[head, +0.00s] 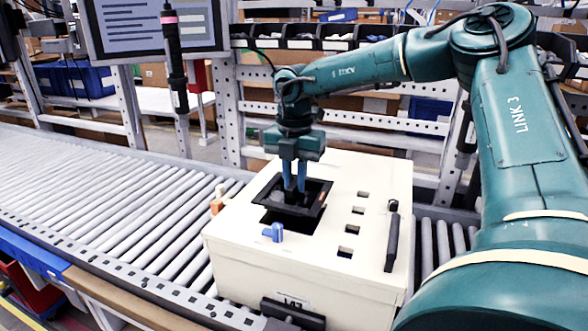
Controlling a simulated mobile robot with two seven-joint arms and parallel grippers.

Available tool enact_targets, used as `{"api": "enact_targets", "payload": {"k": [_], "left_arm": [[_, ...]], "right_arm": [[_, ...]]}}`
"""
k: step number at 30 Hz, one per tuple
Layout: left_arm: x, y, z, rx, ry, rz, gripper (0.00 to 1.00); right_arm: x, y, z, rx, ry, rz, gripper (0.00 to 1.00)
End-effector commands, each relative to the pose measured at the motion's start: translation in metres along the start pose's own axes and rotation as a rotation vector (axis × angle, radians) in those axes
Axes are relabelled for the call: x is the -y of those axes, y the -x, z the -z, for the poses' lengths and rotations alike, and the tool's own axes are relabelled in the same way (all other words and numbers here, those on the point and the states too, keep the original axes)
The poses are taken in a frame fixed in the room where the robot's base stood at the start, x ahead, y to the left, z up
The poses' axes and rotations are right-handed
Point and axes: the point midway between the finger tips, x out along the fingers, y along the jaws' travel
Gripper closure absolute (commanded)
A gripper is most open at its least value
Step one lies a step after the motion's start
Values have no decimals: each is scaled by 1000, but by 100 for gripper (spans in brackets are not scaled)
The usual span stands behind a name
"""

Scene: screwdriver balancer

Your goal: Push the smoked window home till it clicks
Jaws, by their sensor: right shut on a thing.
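The smoked window (314,191) is a dark framed panel over an opening in the top of the cream box (255,272). It looks tilted, and a dark gap (285,220) shows along its near side. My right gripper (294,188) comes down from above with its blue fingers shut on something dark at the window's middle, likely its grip. The fingertips and the exact hold are hard to make out. My left gripper is not in view.
The box stands on a roller conveyor (110,210). Its top carries a blue knob (273,232), a black handle (392,240) and several small square holes. An electric screwdriver (174,60) hangs at the upper left. A metal rack with black bins stands behind.

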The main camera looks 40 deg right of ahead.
Motion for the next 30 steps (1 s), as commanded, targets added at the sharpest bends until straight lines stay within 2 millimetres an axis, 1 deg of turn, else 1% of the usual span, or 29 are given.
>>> {"api": "enact_targets", "payload": {"k": [5,8,13,19,30], "left_arm": [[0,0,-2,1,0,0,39],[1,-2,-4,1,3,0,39],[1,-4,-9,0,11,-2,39],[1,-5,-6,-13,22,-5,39],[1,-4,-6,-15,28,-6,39]], "right_arm": [[0,-2,0,0,0,-1,100],[0,-7,0,-1,0,-1,100],[0,-21,0,-1,0,0,100],[0,-36,0,-1,0,0,100],[0,-38,0,0,1,-1,100]]}}
